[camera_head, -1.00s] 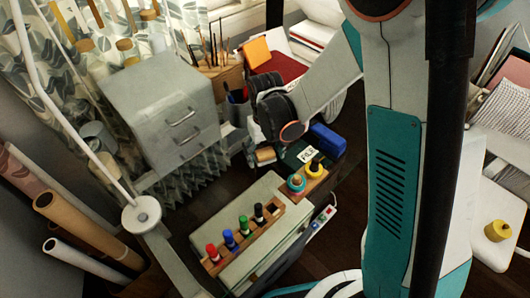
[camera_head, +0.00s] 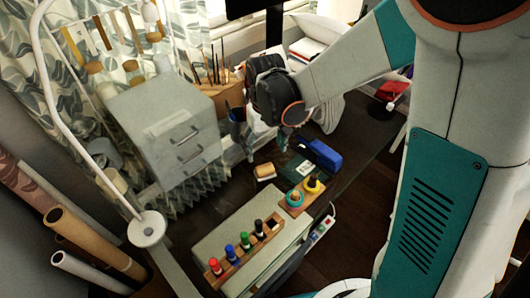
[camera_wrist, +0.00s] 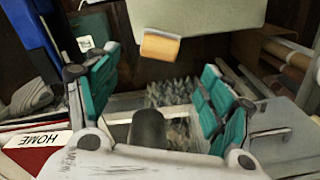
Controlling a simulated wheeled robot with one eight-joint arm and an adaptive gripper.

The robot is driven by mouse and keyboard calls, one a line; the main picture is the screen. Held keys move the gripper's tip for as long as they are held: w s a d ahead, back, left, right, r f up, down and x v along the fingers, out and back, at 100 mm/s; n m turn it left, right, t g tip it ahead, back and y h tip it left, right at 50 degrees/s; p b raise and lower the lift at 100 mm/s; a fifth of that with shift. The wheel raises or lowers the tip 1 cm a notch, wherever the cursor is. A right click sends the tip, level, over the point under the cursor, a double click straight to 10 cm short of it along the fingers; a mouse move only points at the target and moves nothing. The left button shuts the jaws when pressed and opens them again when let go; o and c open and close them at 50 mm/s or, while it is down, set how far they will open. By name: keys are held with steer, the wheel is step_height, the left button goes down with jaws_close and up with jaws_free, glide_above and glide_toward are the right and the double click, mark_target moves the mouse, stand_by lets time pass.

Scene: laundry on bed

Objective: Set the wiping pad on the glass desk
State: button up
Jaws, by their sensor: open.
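The wiping pad looks to be the small tan block with a pale edge (camera_head: 265,171), lying on the dark glass desk (camera_head: 222,200) between the pale board and the dark notebook. In the wrist view the pad (camera_wrist: 160,46) shows ahead of my gripper, below the pale board. My gripper (camera_head: 283,138) is above the desk behind the pad and apart from it; the arm partly hides it. In the wrist view its teal fingers (camera_wrist: 157,68) are spread with nothing held between them.
A pale board (camera_head: 220,238) carries a rack of coloured markers (camera_head: 245,245). A grey drawer cabinet (camera_head: 165,135) stands at left, with a pen cup (camera_head: 240,125) beside it. A blue box (camera_head: 322,155) and a wooden holder (camera_head: 305,193) are to the right of the pad.

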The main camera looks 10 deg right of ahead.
steer(key=s+d+r+m+t, duration=0.1)
steer(key=s+d+r+t, duration=0.2)
steer(key=s+d+r, duration=0.2)
steer(key=s+d+r+m+t, duration=0.1)
steer(key=s+d+r+t, duration=0.3)
steer(key=s+r, duration=0.6)
steer(key=shift+s+d+r, duration=0.2)
steer(key=shift+d+r, duration=0.35)
steer(key=shift+d, duration=0.2)
